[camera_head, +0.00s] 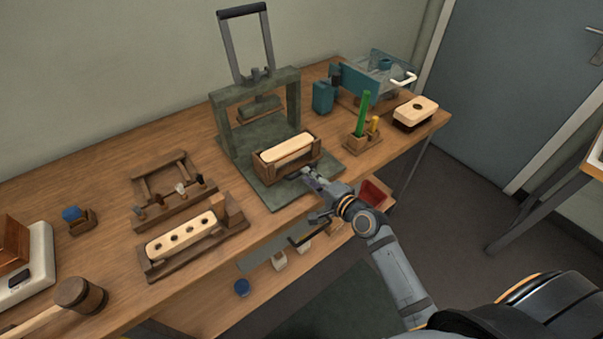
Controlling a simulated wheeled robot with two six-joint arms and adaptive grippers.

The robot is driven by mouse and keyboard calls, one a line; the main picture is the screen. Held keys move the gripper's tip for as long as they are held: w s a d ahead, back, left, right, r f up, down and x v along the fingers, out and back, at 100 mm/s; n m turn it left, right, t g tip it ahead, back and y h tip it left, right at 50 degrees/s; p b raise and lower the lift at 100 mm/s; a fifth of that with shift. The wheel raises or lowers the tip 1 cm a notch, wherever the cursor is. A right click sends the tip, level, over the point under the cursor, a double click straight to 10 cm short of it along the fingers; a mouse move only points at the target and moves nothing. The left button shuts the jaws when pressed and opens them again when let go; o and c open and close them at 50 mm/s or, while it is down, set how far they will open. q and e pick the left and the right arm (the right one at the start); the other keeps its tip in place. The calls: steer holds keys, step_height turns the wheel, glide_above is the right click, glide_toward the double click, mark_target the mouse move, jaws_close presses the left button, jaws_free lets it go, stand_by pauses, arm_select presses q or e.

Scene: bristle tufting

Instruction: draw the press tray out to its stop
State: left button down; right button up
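The green-grey press (225,128) stands on the bench with its black-topped lever raised. Its wooden tray (268,176) sits on the press's base plate, in front of the frame opening, and carries a pale brush block (287,149). My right gripper (308,172) is low at the tray's front right, with its fingertips at or very near the tray's front edge. The fingers are small here, and I cannot tell whether they are open or shut on a part of the tray. My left gripper is not in view.
A wooden fixture with a holed block (182,237) and a rack (170,190) stand left of the press. A holder with green and yellow tools (362,140), a second brush block (416,111) and a teal machine (375,80) are at right. A mallet (80,294) lies front left.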

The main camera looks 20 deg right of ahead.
steer(key=x, duration=0.4)
jaws_close()
